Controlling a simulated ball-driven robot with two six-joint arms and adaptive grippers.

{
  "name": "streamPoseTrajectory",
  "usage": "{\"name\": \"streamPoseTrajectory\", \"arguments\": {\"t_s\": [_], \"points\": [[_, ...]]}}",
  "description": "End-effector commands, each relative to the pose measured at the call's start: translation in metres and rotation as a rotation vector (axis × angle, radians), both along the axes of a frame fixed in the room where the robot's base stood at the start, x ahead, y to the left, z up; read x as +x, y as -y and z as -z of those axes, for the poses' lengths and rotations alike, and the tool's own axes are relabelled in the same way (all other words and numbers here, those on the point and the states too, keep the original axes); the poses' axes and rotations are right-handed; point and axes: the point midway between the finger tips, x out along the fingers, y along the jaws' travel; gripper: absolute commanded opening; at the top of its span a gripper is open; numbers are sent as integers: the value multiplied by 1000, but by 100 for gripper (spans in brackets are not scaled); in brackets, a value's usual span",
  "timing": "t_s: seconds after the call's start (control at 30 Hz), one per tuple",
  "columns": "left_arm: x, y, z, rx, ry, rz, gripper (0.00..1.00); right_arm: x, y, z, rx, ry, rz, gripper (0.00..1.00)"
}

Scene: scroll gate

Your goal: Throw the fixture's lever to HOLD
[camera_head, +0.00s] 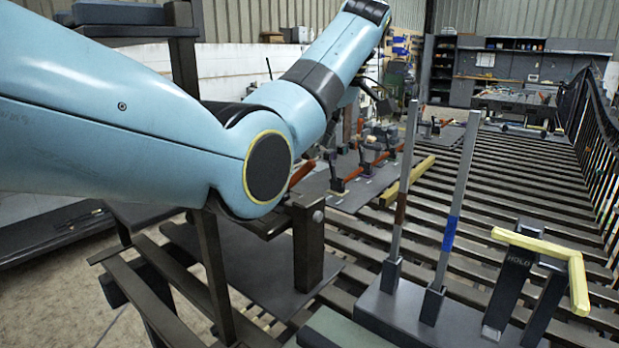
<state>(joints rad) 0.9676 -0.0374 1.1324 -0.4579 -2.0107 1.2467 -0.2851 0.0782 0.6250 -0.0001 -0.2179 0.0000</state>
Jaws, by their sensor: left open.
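The fixture (395,312) is a grey base at the lower right. Two upright metal rods stand on it, one with a brown band (401,210) and one with a blue band (450,232). To their right are dark posts, one marked HOLD (519,285). A pale yellow bent bar (540,246), which looks like the lever's handle, lies across the top of the posts and bends down at its right end. My left gripper (377,100) is small and dark, partly hidden behind my blue arm, well up and left of the fixture. It is open. My right gripper is out of view.
A slatted dark rack runs back to a workbench (515,103). A yellow beam (407,181) lies on the slats behind the rods. Orange-handled clamps (380,157) sit on plates beyond my arm. A dark railing (595,135) borders the right side.

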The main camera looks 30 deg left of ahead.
Motion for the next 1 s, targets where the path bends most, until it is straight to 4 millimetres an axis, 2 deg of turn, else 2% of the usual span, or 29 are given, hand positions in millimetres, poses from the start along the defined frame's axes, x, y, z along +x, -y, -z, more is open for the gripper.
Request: {"name": "streamPoseTrajectory", "arguments": {"t_s": [0.03, 0.17, 0.27, 0.37, 0.53, 0.7, 0.97, 1.0], "points": [[0, -2, 10, 0, -1, -1, 40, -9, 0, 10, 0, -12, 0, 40], [1, -9, 28, 1, 0, -1, 40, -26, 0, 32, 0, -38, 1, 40], [1, -18, 46, 2, -4, -1, 40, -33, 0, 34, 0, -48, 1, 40], [2, -25, 61, 1, -5, 0, 40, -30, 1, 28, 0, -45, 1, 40], [4, -35, 83, 0, -2, 0, 40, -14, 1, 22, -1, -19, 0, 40], [5, -39, 94, 0, 0, 0, 40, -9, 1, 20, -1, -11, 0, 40], [5, -39, 95, 0, 0, 0, 40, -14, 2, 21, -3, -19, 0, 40], [5, -39, 95, 0, 0, 0, 35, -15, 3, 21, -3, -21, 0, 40]]}}
